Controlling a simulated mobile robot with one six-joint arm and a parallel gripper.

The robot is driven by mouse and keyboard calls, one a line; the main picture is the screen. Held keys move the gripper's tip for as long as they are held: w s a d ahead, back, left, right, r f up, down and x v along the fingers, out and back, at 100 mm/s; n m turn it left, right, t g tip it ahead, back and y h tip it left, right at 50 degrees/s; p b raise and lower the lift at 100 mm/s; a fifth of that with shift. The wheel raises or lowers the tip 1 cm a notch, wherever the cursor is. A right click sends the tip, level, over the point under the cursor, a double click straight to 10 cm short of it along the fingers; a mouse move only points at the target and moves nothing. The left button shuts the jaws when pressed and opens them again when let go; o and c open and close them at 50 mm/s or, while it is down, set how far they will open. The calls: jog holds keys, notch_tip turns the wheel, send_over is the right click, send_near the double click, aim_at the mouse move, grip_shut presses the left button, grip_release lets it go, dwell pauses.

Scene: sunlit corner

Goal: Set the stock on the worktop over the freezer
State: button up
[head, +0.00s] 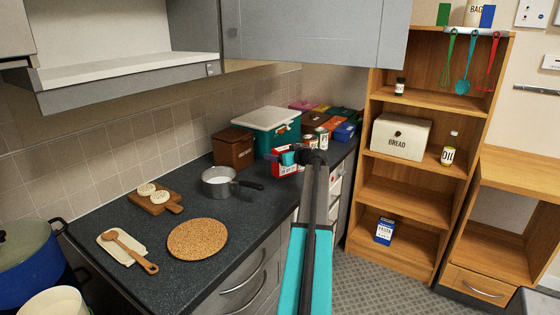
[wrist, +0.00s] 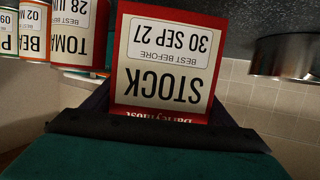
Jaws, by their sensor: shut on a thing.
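The stock (head: 283,167), a red and white box, is at my gripper (head: 291,157) near the right part of the dark worktop (head: 225,265). In the wrist view the stock (wrist: 165,65) fills the middle, its label upside down, reading "STOCK" and "30 SEP 27". My gripper (wrist: 150,128) is shut on it, and the fingertips are mostly hidden. I cannot tell whether the box touches the worktop. Grey drawer fronts are below the worktop; none is clearly recognisable as the freezer.
A saucepan (head: 219,184) stands left of the stock, its handle pointing towards it. Tins (head: 308,142) stand just behind it. A brown box (head: 233,149) and teal cool box (head: 268,131) are at the back. A cork mat (head: 198,239) lies in front, with bare worktop around it.

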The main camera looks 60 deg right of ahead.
jog(key=shift+w+d, duration=0.2)
jog(key=shift+d, duration=0.05)
jog(key=shift+f+p, duration=0.7)
jog(key=shift+f, duration=1.05)
jog(key=shift+f, duration=0.15)
jog(key=o, duration=1.3)
jog(key=shift+c, duration=0.2)
